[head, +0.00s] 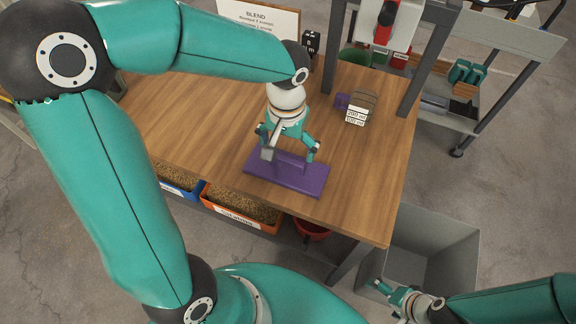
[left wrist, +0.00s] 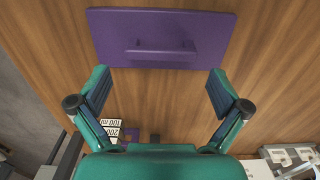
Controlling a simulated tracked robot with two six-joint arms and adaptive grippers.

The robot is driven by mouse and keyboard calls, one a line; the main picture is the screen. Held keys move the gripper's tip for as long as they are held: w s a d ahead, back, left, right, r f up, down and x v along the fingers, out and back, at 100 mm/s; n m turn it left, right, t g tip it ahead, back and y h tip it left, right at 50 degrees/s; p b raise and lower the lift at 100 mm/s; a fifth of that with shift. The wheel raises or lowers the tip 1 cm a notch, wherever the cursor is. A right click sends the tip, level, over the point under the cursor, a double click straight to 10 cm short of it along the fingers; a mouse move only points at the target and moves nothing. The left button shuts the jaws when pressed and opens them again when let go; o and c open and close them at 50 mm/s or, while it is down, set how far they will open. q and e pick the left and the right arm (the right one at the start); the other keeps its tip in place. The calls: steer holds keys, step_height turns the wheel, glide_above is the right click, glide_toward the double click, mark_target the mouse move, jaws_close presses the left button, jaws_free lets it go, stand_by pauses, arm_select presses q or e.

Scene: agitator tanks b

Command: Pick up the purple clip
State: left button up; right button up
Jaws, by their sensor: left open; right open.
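A long thin purple bar, which looks like the purple clip (left wrist: 160,54), lies on a purple board (head: 286,180) on the wooden table. The board also shows in the left wrist view (left wrist: 110,30). In the head view the clip cannot be made out clearly behind my gripper. My left gripper (head: 288,152) is open and empty above the board. In the left wrist view its fingers (left wrist: 158,76) are spread wide, with the clip ahead between their lines and apart from both. My right gripper (head: 386,298) is open and empty by the grey bin, away from the table.
A dark frame post (head: 424,65) rises at the table's right. A grey bin (head: 440,245) stands on the floor. The tabletop around the board is clear.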

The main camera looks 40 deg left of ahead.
mark_target(287, 159)
arm_select(q)
steer(key=shift+f+p, duration=0.4)
steer(key=shift+f, duration=2.3)
steer(key=c, duration=0.8)
